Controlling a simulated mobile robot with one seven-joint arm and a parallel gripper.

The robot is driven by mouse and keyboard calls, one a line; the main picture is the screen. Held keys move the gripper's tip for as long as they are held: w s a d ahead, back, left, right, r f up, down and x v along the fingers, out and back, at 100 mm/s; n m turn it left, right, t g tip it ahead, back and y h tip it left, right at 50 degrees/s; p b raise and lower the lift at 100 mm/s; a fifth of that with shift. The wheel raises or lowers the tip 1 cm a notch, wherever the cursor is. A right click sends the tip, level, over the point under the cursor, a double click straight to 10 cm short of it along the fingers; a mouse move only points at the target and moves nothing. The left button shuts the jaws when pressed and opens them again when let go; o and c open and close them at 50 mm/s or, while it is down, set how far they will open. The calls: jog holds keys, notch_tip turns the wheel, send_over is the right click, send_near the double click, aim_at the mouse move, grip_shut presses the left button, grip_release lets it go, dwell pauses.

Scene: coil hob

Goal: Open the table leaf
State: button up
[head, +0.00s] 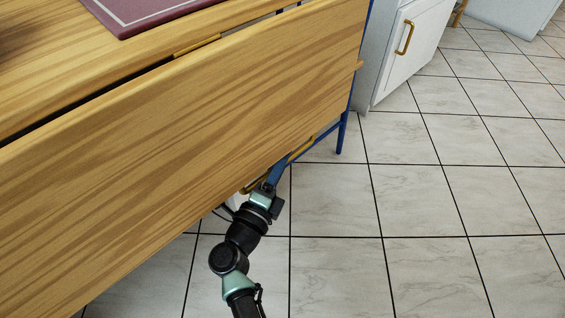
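The table leaf (190,140) is a wide wood-grained panel across the left and middle of the head view. It runs along the near side of the wooden tabletop (60,65) and looks tilted down from it; the exact angle is hard to tell. A dark gap and a brass-coloured hinge (197,46) lie between them. My gripper (266,188) is at the leaf's lower edge, right of its middle, with its front end partly hidden under the leaf. Its fingertips do not show clearly, so contact and opening cannot be told.
A brass-coloured bar (299,149) and a blue table leg (342,133) show beside the leaf's lower right edge. A dark red mat (145,12) lies on the tabletop. A white cabinet (405,45) with a brass handle stands behind. The tiled floor (440,210) at right is clear.

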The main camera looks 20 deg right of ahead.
grip_shut()
dwell(1.4)
